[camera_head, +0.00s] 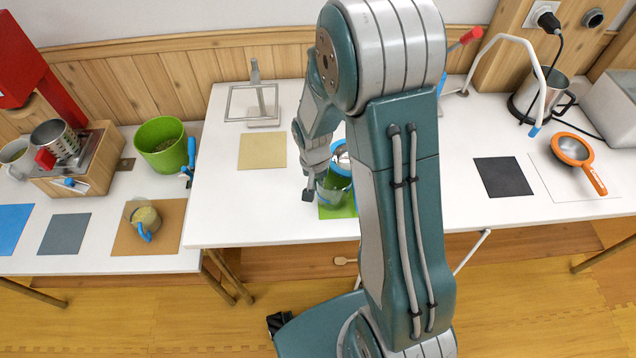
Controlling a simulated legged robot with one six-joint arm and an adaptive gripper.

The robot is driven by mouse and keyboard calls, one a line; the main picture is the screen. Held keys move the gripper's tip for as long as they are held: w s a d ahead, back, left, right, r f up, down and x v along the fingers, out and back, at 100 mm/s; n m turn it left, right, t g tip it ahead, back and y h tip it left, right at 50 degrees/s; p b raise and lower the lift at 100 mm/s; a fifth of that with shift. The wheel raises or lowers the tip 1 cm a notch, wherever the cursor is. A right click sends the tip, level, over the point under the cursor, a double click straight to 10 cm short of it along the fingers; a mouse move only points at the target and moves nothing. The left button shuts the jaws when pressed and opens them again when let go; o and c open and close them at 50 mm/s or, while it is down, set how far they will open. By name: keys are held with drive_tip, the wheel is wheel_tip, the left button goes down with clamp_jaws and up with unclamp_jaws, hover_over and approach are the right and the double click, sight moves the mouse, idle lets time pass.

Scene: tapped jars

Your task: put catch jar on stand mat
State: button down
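My gripper (315,190) points down at a see-through green jar with a blue rim (337,183), on or just above a green mat (327,212). One dark fingertip shows at the jar's left side. The other finger and part of the jar are hidden behind my arm, so I cannot tell whether the gripper grips it. A second clear jar with beige contents and a blue handle (146,220) stands on a brown mat (176,222) on the lower left table. The frame does not show which jar is the catch jar or which mat is the stand mat.
A metal stand with a square frame (258,105) is behind a bare tan mat (262,151). A black mat (502,177) lies bare at right, beside an orange-rimmed strainer (573,150). A green bucket (161,145) stands at left. The white table's front left is clear.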

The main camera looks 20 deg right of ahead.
drive_tip(key=shift+f, duration=0.2)
drive_tip(key=c, duration=0.8)
unclamp_jaws()
